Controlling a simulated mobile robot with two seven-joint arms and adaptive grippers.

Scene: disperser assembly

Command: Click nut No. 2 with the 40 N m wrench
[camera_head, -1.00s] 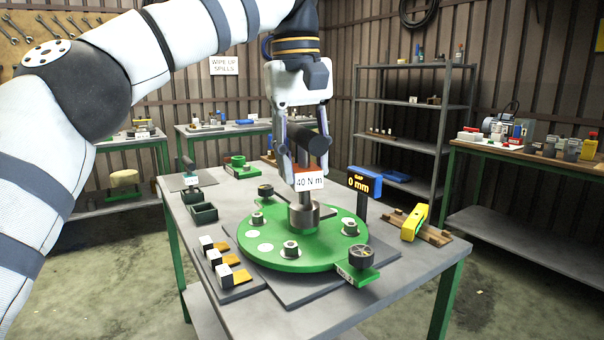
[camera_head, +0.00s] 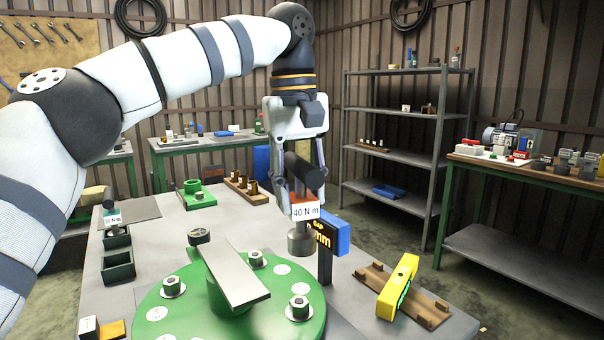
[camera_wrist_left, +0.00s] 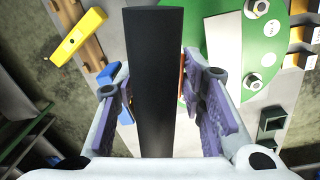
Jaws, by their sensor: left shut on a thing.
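My left gripper (camera_head: 303,195) is shut on the 40 N m wrench (camera_head: 306,211), with its dark handle between the fingers and its socket pointing down. In the left wrist view the black handle (camera_wrist_left: 155,80) lies between the two fingers. In the head view the socket appears behind the green round plate (camera_head: 170,315), near its far right side, with no nut seen under it. Hex nuts on the plate show at left (camera_head: 172,286), far side (camera_head: 255,258) and right (camera_head: 299,307). I cannot read which is No. 2. My right gripper is not in view.
A flat grey bar (camera_head: 232,272) crosses above the plate's middle. The gap display (camera_head: 335,232) stands close right of the socket. A yellow tool (camera_head: 398,288) lies on a wooden rest at right. Another labelled wrench (camera_head: 112,218) and dark trays (camera_head: 117,265) are at left.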

